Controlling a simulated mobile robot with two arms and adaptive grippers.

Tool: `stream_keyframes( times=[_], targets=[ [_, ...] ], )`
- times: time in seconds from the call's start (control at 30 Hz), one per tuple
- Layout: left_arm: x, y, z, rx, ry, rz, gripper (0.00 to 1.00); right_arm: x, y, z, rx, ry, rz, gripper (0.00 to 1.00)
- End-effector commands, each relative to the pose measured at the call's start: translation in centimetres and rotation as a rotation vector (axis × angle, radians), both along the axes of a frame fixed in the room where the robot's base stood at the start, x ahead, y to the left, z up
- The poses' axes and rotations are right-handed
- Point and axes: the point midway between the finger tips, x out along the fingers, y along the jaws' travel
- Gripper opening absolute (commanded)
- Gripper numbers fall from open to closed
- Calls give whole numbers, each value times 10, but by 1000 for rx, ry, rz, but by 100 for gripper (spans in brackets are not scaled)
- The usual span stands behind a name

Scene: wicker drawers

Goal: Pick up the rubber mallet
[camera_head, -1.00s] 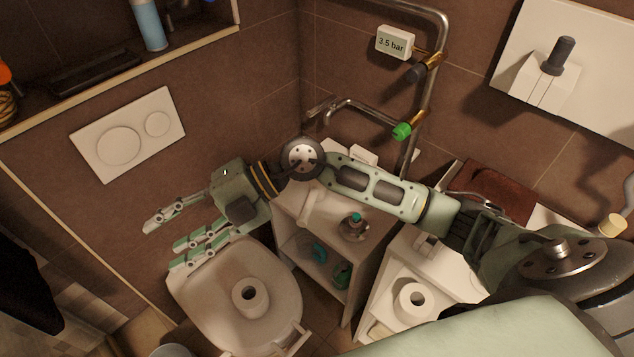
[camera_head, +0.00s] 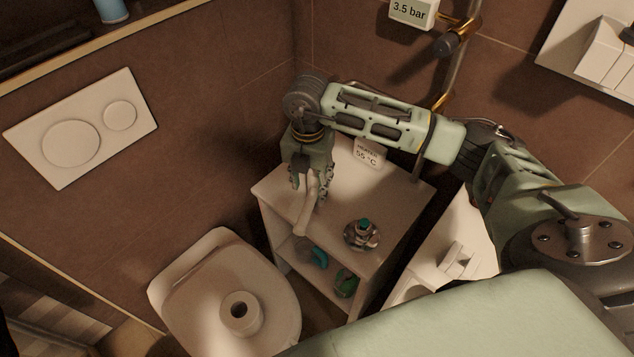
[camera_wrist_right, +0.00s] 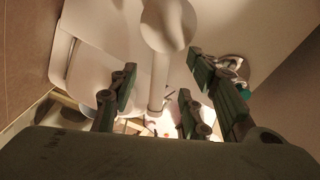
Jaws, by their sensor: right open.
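A pale mallet (camera_head: 304,216) lies on top of the white cabinet (camera_head: 400,200), near its left edge. It is partly covered by my right gripper (camera_head: 311,187) in the head view. In the right wrist view, the mallet (camera_wrist_right: 168,25) shows a rounded head at the top and a straight handle running down from it. My right gripper (camera_wrist_right: 160,84) is open, with its green-grey fingers on both sides of the handle. I cannot tell whether any finger touches it. My left gripper is not in view.
A bottle with a teal stopper (camera_head: 362,236) stands on the cabinet right of the mallet. A small temperature display (camera_head: 368,152) is at the cabinet's back. The toilet (camera_head: 190,275), with a paper roll (camera_head: 240,313) on its lid, stands left. Brown tiled walls close off the corner.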

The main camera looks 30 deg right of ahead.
Motion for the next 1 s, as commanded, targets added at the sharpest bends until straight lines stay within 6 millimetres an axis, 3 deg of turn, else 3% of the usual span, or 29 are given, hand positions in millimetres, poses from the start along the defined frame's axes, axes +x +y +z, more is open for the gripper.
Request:
stream_keyframes(
  times=[0.13, 0.37, 0.5, 0.77, 1.0],
  targets=[
    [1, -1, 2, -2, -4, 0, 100, -1, 0, -15, 0, 3, 1, 44],
    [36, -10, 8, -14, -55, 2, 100, -1, 1, -56, 2, 3, 2, 44],
    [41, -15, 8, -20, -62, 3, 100, 0, 1, -70, 1, 0, 1, 44],
    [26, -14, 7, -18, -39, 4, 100, 0, 1, -73, 2, -1, 2, 44],
    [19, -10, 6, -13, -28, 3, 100, 0, 1, -73, 2, -1, 2, 24]
  ],
)
